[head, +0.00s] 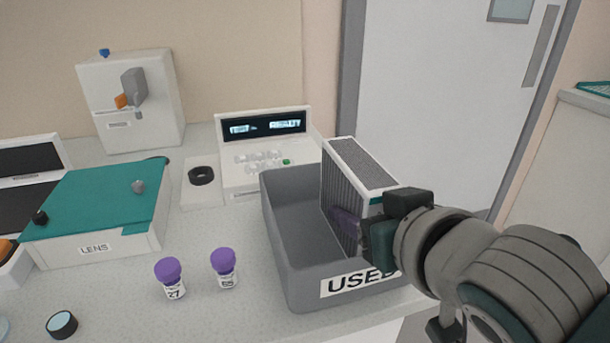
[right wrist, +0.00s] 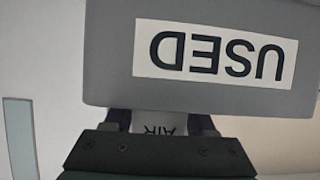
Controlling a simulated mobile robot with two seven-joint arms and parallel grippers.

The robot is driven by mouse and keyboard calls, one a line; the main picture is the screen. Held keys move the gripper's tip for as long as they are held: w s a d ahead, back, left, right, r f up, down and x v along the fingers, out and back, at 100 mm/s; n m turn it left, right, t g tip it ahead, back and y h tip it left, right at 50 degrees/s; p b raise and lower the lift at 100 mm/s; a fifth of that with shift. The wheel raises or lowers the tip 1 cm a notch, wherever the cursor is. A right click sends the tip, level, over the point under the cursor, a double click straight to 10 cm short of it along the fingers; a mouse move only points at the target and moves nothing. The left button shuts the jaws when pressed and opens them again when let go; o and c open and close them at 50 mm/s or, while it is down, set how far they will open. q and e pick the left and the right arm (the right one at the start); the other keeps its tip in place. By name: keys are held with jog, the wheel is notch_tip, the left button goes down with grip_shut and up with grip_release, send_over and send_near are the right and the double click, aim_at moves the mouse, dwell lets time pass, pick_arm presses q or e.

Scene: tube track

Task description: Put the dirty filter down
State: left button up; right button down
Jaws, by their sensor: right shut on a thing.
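The dirty filter (head: 358,170) is a white-framed block with a grey pleated face. It stands upright, partly inside the grey bin (head: 285,250) labelled USED. My right gripper (head: 352,222) is shut on the filter's near edge. In the right wrist view, the gripper (right wrist: 160,130) holds a white part of the filter (right wrist: 158,123), with the bin (right wrist: 110,85) and its upside-down USED label just beyond. The filter's lower end is hidden by the bin and my gripper, so I cannot tell whether it touches the bin floor. My left gripper is not in view.
Two purple-capped vials (head: 170,278) (head: 224,268) stand left of the bin. A display device (head: 265,150) is behind it. A teal-topped LENS box (head: 95,215) and a white dispenser (head: 130,100) are at left. The counter ends just right of the bin.

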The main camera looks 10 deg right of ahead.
jog(key=c, duration=0.5)
grip_release()
jog(key=shift+s+r, duration=0.15)
jog(key=shift+s, duration=0.15)
jog(key=p+v, duration=0.2)
jog(key=v, duration=0.9)
jog(key=s+f+g, duration=0.2)
jog(key=s+g, duration=0.1)
jog(key=s, duration=0.1)
jog(key=s+d+f+n+g, duration=0.1)
jog(key=s+f+g, duration=0.1)
jog(key=s, duration=0.3)
jog(key=s+d+f+g, duration=0.1)
jog(key=s+f+g, duration=0.1)
jog(key=s+g, duration=0.2)
jog(key=shift+s+d+n, duration=0.15)
jog(key=shift+s+n, duration=0.15)
jog(key=shift+s, duration=0.15)
